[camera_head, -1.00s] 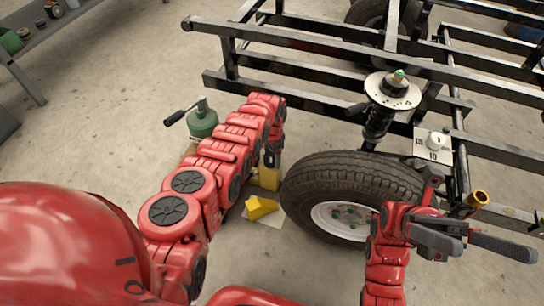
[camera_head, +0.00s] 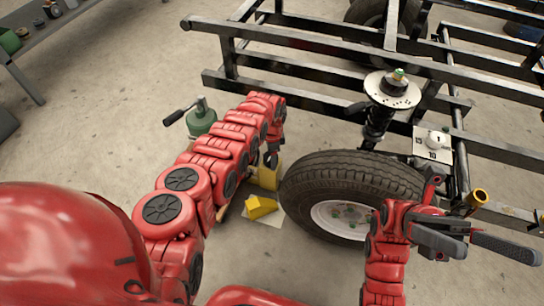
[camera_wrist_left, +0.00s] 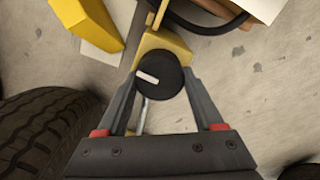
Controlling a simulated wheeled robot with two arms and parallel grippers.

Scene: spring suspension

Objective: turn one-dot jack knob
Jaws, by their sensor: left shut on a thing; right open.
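A black round knob (camera_wrist_left: 160,76) with a white line mark sits on a yellow jack (camera_wrist_left: 163,45) in the left wrist view. My left gripper (camera_wrist_left: 160,82) is shut on this knob, with one finger on each side. No dot mark shows in the frames. In the head view, my left gripper (camera_head: 271,158) is beside the yellow jack (camera_head: 267,177), to the left of the tyre, and my arm hides the knob. My right gripper (camera_head: 490,248) is open and empty at the lower right.
A tyred wheel (camera_head: 352,185) stands right of the jack, under a black steel frame (camera_head: 300,40) and strut (camera_head: 378,122). A yellow wedge (camera_head: 260,208) lies in front of the jack. A green bottle jack (camera_head: 201,118) stands behind my left arm. The front floor is open.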

